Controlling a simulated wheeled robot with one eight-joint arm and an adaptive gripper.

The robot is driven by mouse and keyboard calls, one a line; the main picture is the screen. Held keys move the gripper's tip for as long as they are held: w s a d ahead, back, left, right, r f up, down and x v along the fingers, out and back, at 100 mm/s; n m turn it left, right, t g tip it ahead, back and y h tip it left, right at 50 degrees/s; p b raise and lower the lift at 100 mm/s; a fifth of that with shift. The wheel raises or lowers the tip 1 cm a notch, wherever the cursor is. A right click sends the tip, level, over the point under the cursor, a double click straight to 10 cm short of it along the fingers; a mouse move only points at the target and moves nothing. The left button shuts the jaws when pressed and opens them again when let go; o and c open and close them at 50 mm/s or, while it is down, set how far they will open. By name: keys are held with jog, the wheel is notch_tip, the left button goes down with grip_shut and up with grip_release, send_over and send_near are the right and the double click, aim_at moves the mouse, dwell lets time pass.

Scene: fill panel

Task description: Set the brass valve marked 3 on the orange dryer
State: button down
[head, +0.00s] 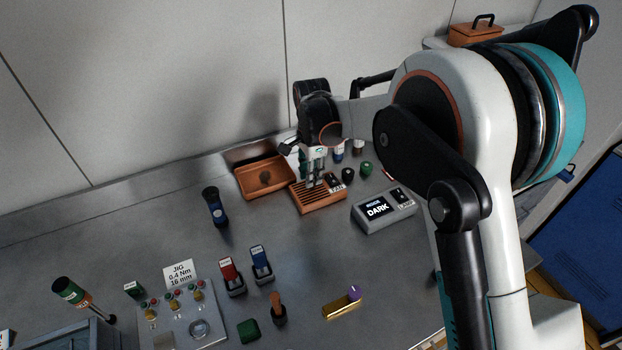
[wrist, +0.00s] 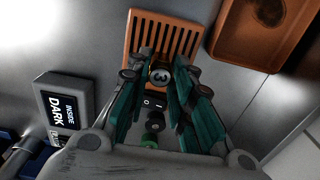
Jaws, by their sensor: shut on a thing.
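The orange dryer (head: 320,203) is a low slatted block on the grey bench, and its slats also fill the top of the wrist view (wrist: 176,30). My gripper (head: 312,180) is above the dryer, pointing down. In the wrist view my gripper (wrist: 160,78) has its green-padded fingers closed on the valve marked 3 (wrist: 160,76), whose round top faces the camera. The valve overlaps the dryer's slatted top near its switch end. I cannot tell whether it touches the slats. The fingers hide the valve's sides, and its brass body does not show clearly.
An orange tray (head: 264,177) lies left of the dryer. A grey box reading DARK (head: 383,209) stands right of it. Several small bottles stand behind, including a green-topped one (head: 366,168). Stamps, a brass block (head: 342,307) and a button panel occupy the front.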

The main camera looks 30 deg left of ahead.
jog(key=shift+f, duration=0.95)
jog(key=shift+r, duration=0.1)
jog(key=c, duration=1.4)
grip_release()
notch_tip(320, 180, up, 12)
jog(key=shift+p, duration=1)
